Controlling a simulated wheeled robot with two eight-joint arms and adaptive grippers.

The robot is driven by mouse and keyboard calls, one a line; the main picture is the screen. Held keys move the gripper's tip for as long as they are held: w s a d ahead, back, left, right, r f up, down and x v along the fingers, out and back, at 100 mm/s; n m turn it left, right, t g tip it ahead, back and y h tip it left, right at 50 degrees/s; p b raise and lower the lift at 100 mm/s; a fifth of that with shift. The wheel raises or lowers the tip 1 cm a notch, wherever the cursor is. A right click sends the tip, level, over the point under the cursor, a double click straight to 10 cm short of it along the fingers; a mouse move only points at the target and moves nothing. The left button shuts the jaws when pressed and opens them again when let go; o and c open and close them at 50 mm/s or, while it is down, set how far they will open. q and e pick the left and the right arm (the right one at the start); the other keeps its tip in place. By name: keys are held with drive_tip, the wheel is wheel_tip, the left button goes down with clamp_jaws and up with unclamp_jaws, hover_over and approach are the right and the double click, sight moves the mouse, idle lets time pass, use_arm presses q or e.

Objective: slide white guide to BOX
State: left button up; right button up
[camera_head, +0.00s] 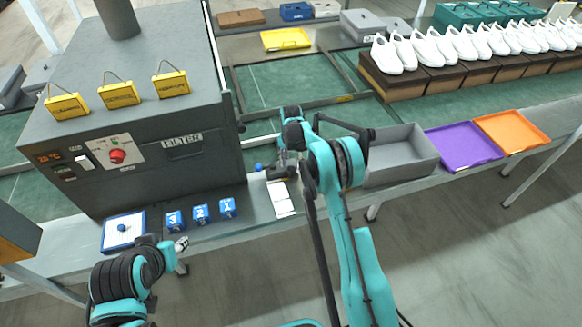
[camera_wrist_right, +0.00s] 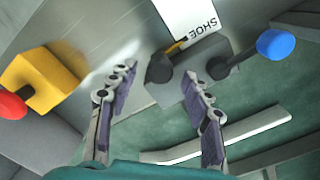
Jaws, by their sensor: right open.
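The white guide (camera_head: 260,140) is a thin bar lying across the green belt behind the table edge. It also shows in the right wrist view (camera_wrist_right: 270,122), partly hidden by a finger. A dark grey block (camera_wrist_right: 195,68) with a blue knob (camera_wrist_right: 276,44) stands beside a white label strip (camera_wrist_right: 188,18) reading SHOE. The strip (camera_head: 282,200) lies on the metal ledge in the head view; the word BOX is not readable. My right gripper (camera_wrist_right: 158,74) is open, its fingers pointing towards the block. My left gripper (camera_head: 181,243) is low at left; its jaws are unclear.
A grey machine (camera_head: 130,150) marked FILTER stands at left, with blue numbered blocks (camera_head: 200,213) before it. A grey bin (camera_head: 405,157), purple tray (camera_head: 462,146) and orange tray (camera_head: 512,132) sit at right. White shoes (camera_head: 430,47) stand on boxes behind.

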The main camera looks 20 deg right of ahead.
drive_tip(key=shift+f, duration=0.6)
clamp_jaws()
drive_tip(key=s+b, duration=0.1)
drive_tip(key=s, duration=0.8)
drive_tip(key=shift+s+d+b, duration=0.1)
drive_tip(key=shift+d+b, duration=0.05)
drive_tip(key=shift+b, duration=0.2)
unclamp_jaws()
